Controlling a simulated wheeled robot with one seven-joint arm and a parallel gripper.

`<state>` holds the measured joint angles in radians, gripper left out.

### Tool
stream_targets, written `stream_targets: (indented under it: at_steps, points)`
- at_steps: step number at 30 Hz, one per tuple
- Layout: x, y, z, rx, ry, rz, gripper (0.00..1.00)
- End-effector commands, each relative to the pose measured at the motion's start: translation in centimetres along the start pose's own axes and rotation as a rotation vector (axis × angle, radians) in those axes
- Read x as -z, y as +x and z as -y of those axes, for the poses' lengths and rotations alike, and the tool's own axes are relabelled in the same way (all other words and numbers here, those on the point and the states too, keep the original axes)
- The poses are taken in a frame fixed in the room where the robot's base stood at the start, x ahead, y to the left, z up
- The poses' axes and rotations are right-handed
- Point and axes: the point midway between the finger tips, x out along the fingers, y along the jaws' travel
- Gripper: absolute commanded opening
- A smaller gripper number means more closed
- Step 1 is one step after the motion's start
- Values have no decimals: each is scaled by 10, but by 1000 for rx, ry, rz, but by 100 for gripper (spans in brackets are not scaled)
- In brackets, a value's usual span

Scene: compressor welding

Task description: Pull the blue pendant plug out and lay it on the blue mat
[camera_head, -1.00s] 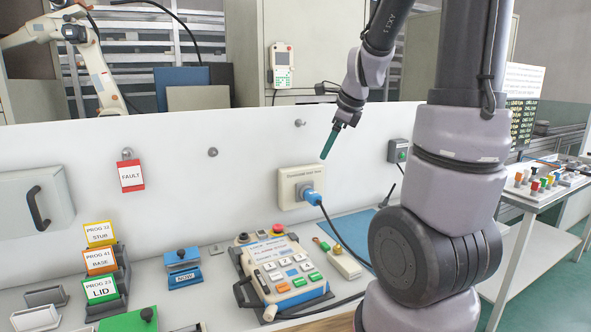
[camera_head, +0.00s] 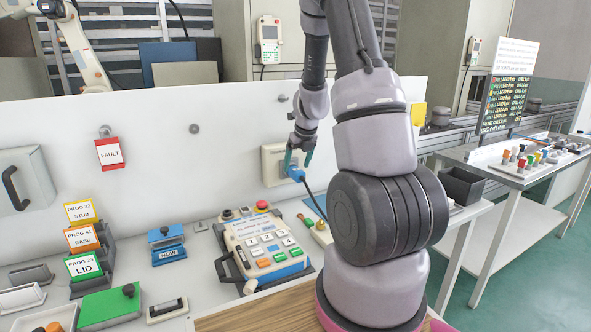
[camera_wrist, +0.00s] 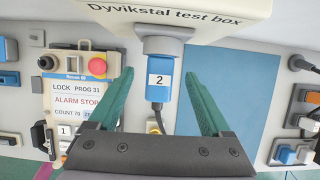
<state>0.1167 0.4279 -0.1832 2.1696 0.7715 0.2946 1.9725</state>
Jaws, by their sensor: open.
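The blue plug (camera_head: 295,174) sits in the socket of the beige test box (camera_head: 270,168) on the white wall. In the wrist view the plug (camera_wrist: 160,82) bears the number 2, and a black cable runs from its end. My gripper (camera_head: 298,160) is at the plug, with its teal fingers open. In the wrist view my gripper (camera_wrist: 156,72) has one finger on each side of the plug, with gaps between.
The pendant (camera_head: 262,243) with buttons and a red stop knob lies on the bench left of the plug. The plug's cable hangs down past it. Program card stands (camera_head: 83,237) and a green block (camera_head: 108,306) are farther left. The mat appears clear in the wrist view.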

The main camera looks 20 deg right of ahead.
Motion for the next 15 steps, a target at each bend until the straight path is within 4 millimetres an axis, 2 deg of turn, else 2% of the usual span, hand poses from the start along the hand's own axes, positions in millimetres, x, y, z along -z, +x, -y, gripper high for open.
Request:
stream_targets:
  at_steps: [1,6,15]
  points:
    - [1,8,1,-1,3,-3,82]
    - [1,25,0,-1,0,-2,82]
    - [0,30,0,0,-1,0,82]
